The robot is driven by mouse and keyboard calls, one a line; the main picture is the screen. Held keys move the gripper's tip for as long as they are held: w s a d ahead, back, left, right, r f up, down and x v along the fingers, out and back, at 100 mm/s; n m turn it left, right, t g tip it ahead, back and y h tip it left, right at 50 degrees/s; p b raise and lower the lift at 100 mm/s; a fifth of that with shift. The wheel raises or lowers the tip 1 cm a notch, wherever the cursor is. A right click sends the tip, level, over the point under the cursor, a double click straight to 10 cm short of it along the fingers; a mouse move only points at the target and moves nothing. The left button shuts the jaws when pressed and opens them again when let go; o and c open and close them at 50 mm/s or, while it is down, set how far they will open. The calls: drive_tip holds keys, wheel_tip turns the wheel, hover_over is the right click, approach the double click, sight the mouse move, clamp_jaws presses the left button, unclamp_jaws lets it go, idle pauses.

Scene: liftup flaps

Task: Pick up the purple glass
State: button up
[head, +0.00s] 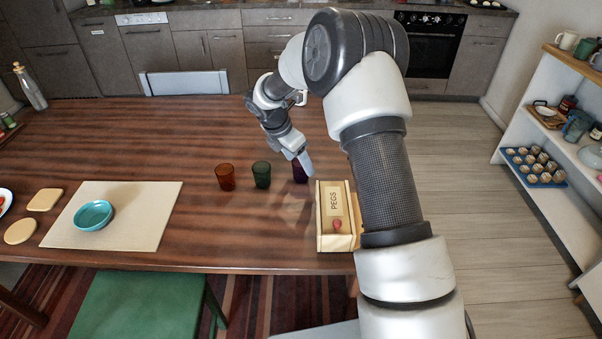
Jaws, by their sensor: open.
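The purple glass (298,173) stands upright on the wooden table, the rightmost of a row of three glasses. The jaws are open. I cannot tell from this view whether the fingers touch the glass or how far apart in depth they are.
A green glass (261,174) and an orange-brown glass (225,177) stand left of the purple one. A teal bowl (93,215) rests on a pale mat (148,208). The table (130,135) behind is clear.

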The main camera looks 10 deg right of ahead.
drive_tip(key=x, duration=0.3)
drive_tip(key=shift+f, duration=0.2)
drive_tip(key=c, duration=1.1)
wheel_tip(320, 180, up, 10)
drive_tip(key=shift+r+p, duration=0.1)
drive_tip(key=shift+p, duration=0.8)
